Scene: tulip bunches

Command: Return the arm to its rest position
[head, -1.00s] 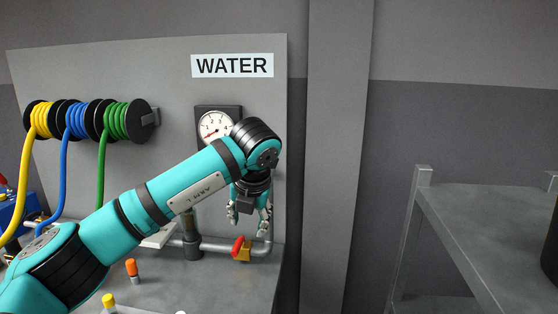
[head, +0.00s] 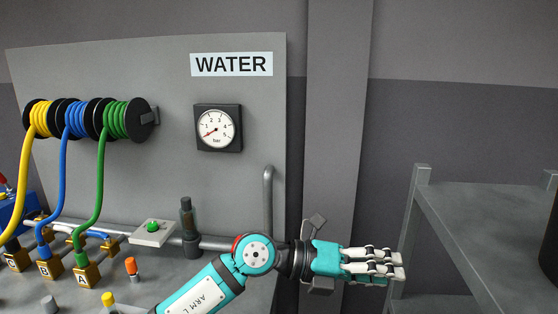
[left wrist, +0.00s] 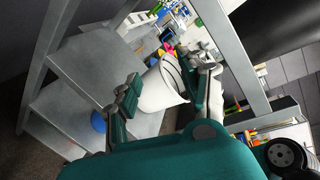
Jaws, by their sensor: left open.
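My left arm, teal and black, reaches in from the bottom of the head view. Its left gripper (head: 402,265) points right, in front of the grey pillar and near the metal shelf's left post. In the left wrist view the two fingers of the left gripper (left wrist: 165,82) stand apart with a gap between them. A white bucket (left wrist: 158,90) with some pink and yellow things at its rim shows beyond that gap; I see no contact with it. My right gripper is in neither view.
The water panel with its gauge (head: 217,128), hose reels (head: 117,120) and pipe (head: 268,195) stands at left. Brass blocks (head: 87,275) sit below on the bench. The metal shelf (head: 490,220) stands at right. A blue round thing (left wrist: 98,122) shows near the bucket.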

